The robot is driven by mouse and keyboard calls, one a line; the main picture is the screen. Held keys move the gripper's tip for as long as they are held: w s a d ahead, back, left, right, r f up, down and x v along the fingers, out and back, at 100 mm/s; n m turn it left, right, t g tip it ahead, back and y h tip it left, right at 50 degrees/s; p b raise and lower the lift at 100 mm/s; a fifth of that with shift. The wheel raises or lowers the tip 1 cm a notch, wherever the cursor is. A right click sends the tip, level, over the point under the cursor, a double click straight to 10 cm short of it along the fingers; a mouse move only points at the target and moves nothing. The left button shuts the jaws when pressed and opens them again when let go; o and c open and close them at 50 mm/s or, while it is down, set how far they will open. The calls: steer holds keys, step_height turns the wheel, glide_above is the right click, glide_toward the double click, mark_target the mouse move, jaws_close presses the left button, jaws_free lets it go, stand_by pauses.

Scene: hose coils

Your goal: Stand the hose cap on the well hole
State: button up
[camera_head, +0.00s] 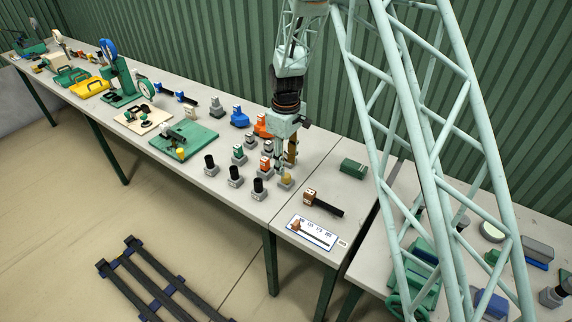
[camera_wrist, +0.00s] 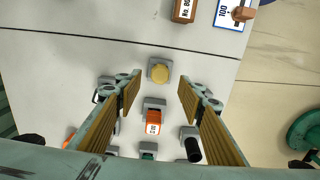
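No part is labelled as the hose cap or the well hole, and I cannot tell which they are. A round yellow piece (camera_head: 286,178) sits on a grey block near the bench's front edge; it also shows in the wrist view (camera_wrist: 159,73). An orange block with a white label (camera_wrist: 153,122) sits on a grey base nearby. My gripper (camera_head: 286,162) points down over this group. In the wrist view my gripper (camera_wrist: 162,88) is open, its brown-padded fingers wide apart with nothing held between them. The yellow piece shows just beyond the fingertips, centred in the gap.
Several black-topped grey blocks (camera_head: 234,176) stand along the front edge. A green board (camera_head: 187,140) lies to the left, with a yellow cylinder at its front. A brown-headed black tool (camera_head: 322,202) and a scale card (camera_head: 311,233) lie to the right. Bare bench lies between.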

steer(key=shift+r, duration=0.9)
step_height(320, 180, up, 12)
stand_by(1.1)
stand_by(0.6)
steer(key=s+d+r+m+t+b, duration=0.1)
steer(key=s+d+r+m+b, duration=0.2)
steer(key=s+d+r, duration=0.6)
steer(key=s+d+r+m+t+b, duration=0.1)
steer(key=s+d+r+m+b, duration=0.2)
steer(key=s+d+r, duration=0.6)
steer(key=s+d+f+m+t+b, duration=0.1)
steer(key=s+d+m+b, duration=0.1)
steer(key=s, duration=1.4)
steer(key=s+d+m+t+b, duration=0.1)
steer(key=s+d+m+b, duration=0.1)
steer(key=s, duration=1.5)
steer(key=shift+s+d+f+m+b, duration=0.15)
steer(key=shift+d+f+m+b, duration=0.2)
steer(key=shift+m+b, duration=0.3)
